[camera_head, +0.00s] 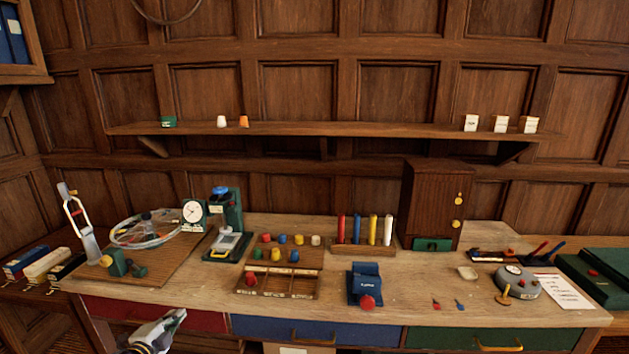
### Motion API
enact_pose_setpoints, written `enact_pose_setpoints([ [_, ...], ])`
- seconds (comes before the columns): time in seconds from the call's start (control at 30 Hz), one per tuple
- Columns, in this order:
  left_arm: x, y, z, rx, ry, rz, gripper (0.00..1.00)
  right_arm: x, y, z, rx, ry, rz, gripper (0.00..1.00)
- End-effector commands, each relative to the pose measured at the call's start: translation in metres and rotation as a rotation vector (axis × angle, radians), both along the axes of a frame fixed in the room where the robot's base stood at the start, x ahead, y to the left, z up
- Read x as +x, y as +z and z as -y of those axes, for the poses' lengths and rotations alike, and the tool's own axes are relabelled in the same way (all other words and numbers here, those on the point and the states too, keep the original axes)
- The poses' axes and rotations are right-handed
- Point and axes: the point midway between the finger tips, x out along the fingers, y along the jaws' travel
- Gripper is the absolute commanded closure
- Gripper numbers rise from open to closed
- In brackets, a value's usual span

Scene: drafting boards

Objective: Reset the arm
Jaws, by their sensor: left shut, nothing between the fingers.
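My left gripper (174,320) is at the bottom left, in front of the desk's red drawer front (190,315) in the picture. It is shut and holds nothing. Its white and dark wrist comes up from the bottom edge. It appears apart from everything on the desktop. My right gripper is not in view.
A shelf (340,130) hangs behind.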

Motion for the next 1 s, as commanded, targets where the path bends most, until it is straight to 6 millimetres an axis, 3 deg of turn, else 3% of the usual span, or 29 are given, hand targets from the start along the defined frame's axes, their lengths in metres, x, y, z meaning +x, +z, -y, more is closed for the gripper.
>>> enact_pose_setpoints([
  [0.27, -0.005, -0.044, -0.044, -0.071, 0.087, -0.076, 1.00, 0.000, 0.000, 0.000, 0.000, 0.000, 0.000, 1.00],
  [0.57, -0.033, -0.129, -0.118, -0.174, 0.259, -0.205, 1.00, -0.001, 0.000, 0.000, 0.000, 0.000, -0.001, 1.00],
  [0.8, -0.079, -0.212, -0.164, -0.275, 0.418, -0.317, 1.00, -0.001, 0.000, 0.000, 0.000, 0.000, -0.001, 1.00],
  [1.0, -0.132, -0.285, -0.183, -0.354, 0.546, -0.415, 1.00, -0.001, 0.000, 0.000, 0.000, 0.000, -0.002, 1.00],
])
